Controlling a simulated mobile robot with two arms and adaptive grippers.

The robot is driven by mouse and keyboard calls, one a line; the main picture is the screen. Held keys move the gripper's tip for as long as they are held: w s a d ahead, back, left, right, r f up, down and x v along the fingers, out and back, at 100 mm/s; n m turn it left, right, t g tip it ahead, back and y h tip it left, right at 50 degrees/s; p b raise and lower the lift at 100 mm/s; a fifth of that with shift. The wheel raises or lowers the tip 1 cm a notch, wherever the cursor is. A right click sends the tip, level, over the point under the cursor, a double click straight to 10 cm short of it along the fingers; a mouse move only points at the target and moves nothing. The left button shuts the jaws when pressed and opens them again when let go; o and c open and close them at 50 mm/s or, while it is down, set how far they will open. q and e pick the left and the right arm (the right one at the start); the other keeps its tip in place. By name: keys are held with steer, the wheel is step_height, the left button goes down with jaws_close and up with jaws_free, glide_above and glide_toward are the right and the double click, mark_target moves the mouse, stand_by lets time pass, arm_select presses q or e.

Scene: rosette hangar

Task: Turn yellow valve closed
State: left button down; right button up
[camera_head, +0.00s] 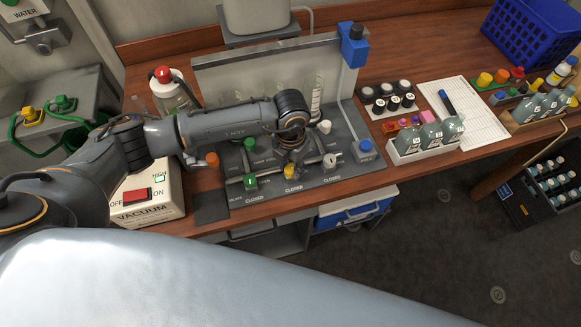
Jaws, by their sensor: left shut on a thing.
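The yellow valve (289,173) is on the dark valve panel (300,203), in the front row above a "CLOSED" label. Only a small yellow part of it shows below my left gripper (289,162). My left gripper points down over the panel and is shut on the yellow valve. My arm and gripper hide most of the handle, so its exact angle is unclear. My right gripper is out of view.
A green valve (250,181) is left of the yellow one, a white valve (331,160) right of it. The vacuum box (148,200) stands at the bench's left. Bottles in a white rack (408,154) stand to the right. Glassware stands behind my arm.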

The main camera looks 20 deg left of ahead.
mark_target(291, 168)
arm_select(q)
steer(key=m+b, duration=0.4)
steer(key=b, duration=0.2)
steer(key=m+b, duration=0.5)
steer(key=b, duration=0.1)
steer(key=m+b, duration=0.5)
steer(key=b, duration=0.2)
steer(key=shift+f, duration=0.35)
steer(key=shift+r+m+b, duration=0.25)
steer(key=shift+m+b, duration=0.85)
steer(key=shift+b, duration=0.2)
steer(key=c, duration=1)
jaws_free()
steer(key=shift+r, duration=0.15)
steer(key=shift+r, duration=0.25)
step_height(291, 168, up, 11)
steer(key=shift+r, duration=0.15)
